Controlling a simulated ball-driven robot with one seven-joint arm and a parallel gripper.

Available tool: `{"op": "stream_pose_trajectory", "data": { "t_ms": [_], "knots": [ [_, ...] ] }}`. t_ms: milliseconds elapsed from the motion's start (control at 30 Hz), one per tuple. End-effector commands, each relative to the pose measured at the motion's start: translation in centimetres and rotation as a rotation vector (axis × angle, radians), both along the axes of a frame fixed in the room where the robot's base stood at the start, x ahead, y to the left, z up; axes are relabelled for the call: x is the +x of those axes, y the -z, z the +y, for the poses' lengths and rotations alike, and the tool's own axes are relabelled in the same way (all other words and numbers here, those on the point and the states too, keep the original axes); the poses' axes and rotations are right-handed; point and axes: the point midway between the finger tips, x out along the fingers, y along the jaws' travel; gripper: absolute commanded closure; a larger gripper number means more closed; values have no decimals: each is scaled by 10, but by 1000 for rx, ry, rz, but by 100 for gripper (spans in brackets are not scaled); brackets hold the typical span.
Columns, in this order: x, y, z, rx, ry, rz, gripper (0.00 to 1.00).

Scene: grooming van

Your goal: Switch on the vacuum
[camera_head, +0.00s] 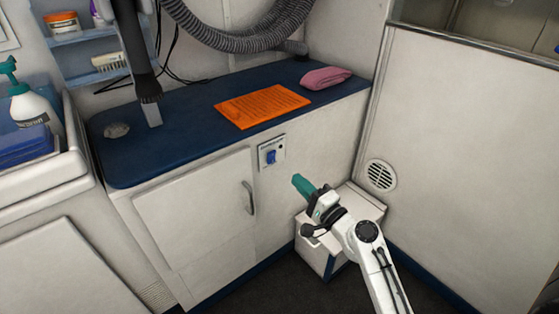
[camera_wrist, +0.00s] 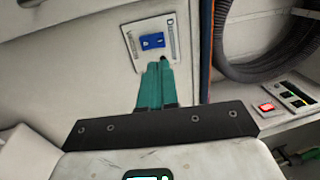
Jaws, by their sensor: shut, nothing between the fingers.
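A small pale switch plate with a blue rocker switch (camera_head: 271,156) is on the front of the white cabinet, below the counter edge and right of the door handle. The same blue switch (camera_wrist: 153,41) shows in the wrist view, just beyond my fingertips. My gripper (camera_head: 299,182) has green fingers, shut and empty, below and right of the switch in the head view. The fingers (camera_wrist: 156,72) overlap the lower edge of the plate in the wrist view; I cannot tell whether they touch it. A grey ribbed hose (camera_head: 240,38) and a black nozzle tool (camera_head: 148,88) hang above the counter.
The blue counter (camera_head: 180,133) holds an orange mat (camera_head: 262,105) and a folded pink cloth (camera_head: 325,78). A door handle (camera_head: 248,198) sticks out left of the switch. A white box (camera_head: 318,255) stands below my gripper. The wrist view shows a red button (camera_wrist: 267,108) at right.

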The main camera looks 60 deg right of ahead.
Motion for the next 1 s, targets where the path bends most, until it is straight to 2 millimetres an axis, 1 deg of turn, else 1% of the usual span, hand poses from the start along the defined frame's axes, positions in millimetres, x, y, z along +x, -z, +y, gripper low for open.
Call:
{"op": "stream_pose_trajectory", "data": {
  "t_ms": [33, 100, 300, 500, 700, 1000],
  "knots": [
    [11, -4, -3, 0, -2, -3, 100],
    [24, -7, -7, 0, -1, -3, 100],
    [58, -11, -19, 0, 0, -2, 100],
    [80, -14, -26, 1, 0, -1, 100],
    [87, -14, -28, 0, 0, 1, 100],
    [87, -15, -28, 0, 0, 1, 100]
  ]
}}
